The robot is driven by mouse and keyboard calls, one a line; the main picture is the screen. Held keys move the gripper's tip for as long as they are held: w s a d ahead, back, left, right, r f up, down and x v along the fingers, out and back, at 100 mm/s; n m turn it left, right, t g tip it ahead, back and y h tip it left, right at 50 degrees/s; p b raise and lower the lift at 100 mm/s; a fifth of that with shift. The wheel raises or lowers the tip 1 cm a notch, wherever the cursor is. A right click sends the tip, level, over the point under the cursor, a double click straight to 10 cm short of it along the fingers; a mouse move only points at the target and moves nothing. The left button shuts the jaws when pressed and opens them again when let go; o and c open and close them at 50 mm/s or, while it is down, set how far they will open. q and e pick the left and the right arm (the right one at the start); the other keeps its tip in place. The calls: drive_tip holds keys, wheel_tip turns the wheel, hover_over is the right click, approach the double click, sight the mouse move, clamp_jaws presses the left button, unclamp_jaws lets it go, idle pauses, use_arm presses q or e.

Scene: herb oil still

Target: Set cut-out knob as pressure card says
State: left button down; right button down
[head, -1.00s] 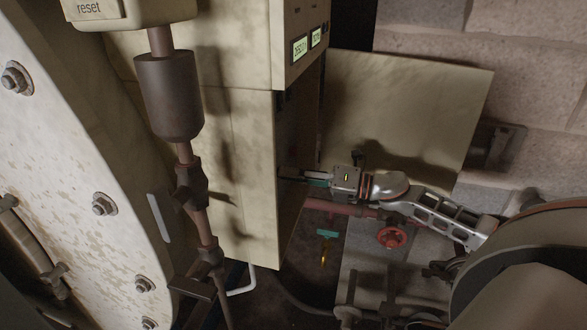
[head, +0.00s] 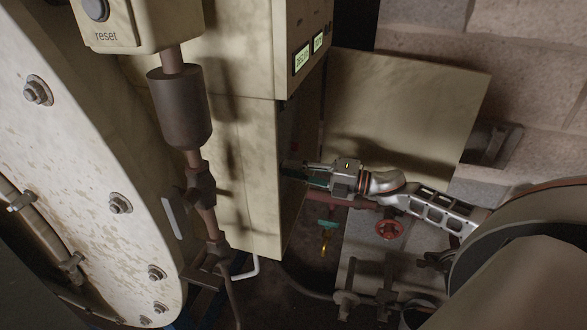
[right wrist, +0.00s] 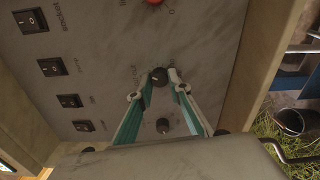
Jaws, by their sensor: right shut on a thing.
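My right gripper (head: 290,172) reaches into the open side of the cream cabinet (head: 240,150) in the head view. In the right wrist view its two teal fingers (right wrist: 158,86) are shut on a small black knob (right wrist: 158,77) with a pale pointer mark, on a grey panel (right wrist: 100,45). Faint markings around the knob are too small to read. A second black knob (right wrist: 163,126) sits below it, between the fingers and clear of them. No pressure card can be made out. My left gripper is not in view.
Several rocker switches (right wrist: 52,67) line the panel's left, and a red knob (right wrist: 153,2) is at its top. The cabinet door (head: 400,110) stands open behind my right arm. A red valve wheel (head: 389,229) and a teal-handled valve (head: 327,224) lie below the arm.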

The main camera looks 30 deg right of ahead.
drive_tip(key=c, duration=1.9)
unclamp_jaws()
drive_tip(key=v, duration=1.2)
